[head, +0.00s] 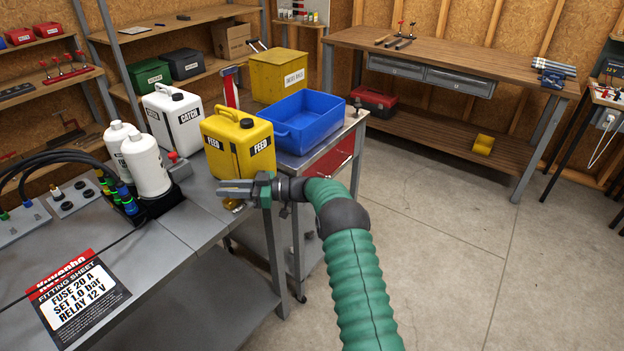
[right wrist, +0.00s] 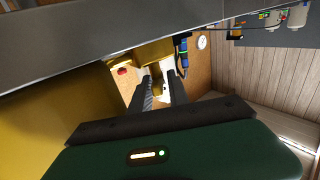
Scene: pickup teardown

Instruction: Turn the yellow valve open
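A yellow canister labelled FEED (head: 238,143) stands at the bench's right end in the head view. Below its front, a small yellow-gold part (head: 234,207) shows under my right gripper (head: 224,189); it may be the yellow valve, but the gripper hides most of it. My right gripper comes in from the right, at the bench edge in front of the canister. In the right wrist view, its two fingers (right wrist: 157,76) stand apart with a gap between them, and a yellow shape (right wrist: 154,51) shows beyond the tips. I cannot tell whether they touch it. My left gripper is out of view.
A white CATCH canister (head: 174,119) and white bottles (head: 148,160) stand on the bench (head: 185,222) to the left. A blue bin (head: 308,118) sits on a cart right behind the FEED canister. The floor to the right is clear.

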